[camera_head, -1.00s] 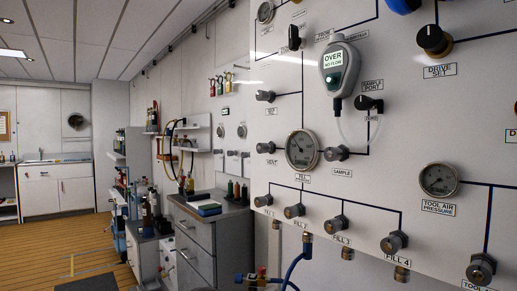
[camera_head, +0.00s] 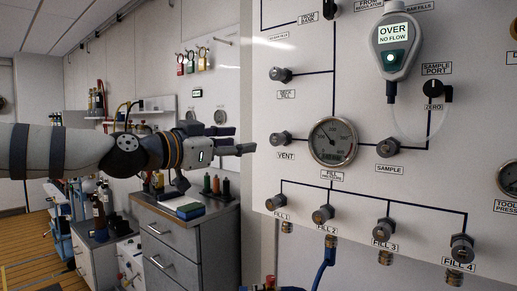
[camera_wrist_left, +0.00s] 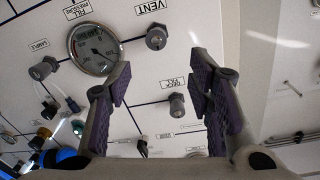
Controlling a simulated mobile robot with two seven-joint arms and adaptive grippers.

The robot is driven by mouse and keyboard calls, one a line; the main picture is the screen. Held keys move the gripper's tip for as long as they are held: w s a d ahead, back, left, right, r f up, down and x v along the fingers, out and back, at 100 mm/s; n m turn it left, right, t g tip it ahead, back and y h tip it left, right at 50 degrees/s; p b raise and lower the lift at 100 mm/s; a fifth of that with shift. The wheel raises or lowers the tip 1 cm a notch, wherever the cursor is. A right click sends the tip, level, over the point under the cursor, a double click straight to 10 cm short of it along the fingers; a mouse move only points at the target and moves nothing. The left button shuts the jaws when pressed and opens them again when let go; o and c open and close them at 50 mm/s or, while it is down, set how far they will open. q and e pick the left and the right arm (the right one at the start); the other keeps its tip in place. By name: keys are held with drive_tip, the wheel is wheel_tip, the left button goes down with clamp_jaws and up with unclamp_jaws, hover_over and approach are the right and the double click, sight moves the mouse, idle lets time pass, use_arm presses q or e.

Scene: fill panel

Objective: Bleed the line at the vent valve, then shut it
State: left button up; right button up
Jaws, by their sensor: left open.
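The vent valve (camera_head: 280,139) is a small grey knob above its VENT label, left of the round fill pressure gauge (camera_head: 333,141). In the left wrist view the vent knob (camera_wrist_left: 156,37) shows upside down at top middle, beyond the fingers. My left gripper (camera_head: 238,140) is open and empty, left of the vent knob and apart from it, pointing right. In the wrist view its fingers (camera_wrist_left: 160,88) are spread, with the deck fill knob (camera_wrist_left: 177,105) seen between them. The handheld meter (camera_head: 393,45) reads "OVER NO FLOW". My right gripper is not in view.
The deck fill knob (camera_head: 280,74) sits above the vent knob, and the sample knob (camera_head: 388,148) right of the gauge. Several fill knobs line the lower panel, with a blue hose (camera_head: 326,270) below. A grey drawer cabinet (camera_head: 180,235) stands behind my left arm.

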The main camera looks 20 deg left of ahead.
sight(275, 140)
use_arm(q)
drive_tip(key=x, duration=0.7)
drive_tip(key=f+x, duration=0.1)
drive_tip(key=x, duration=0.3)
drive_tip(key=shift+d+b, duration=0.25)
drive_tip(key=shift+b, duration=0.1)
drive_tip(key=shift+w+d+r, duration=0.25)
drive_tip(key=shift+w, duration=0.25)
drive_tip(key=shift+r, duration=0.15)
drive_tip(key=shift+c, duration=0.8)
clamp_jaws()
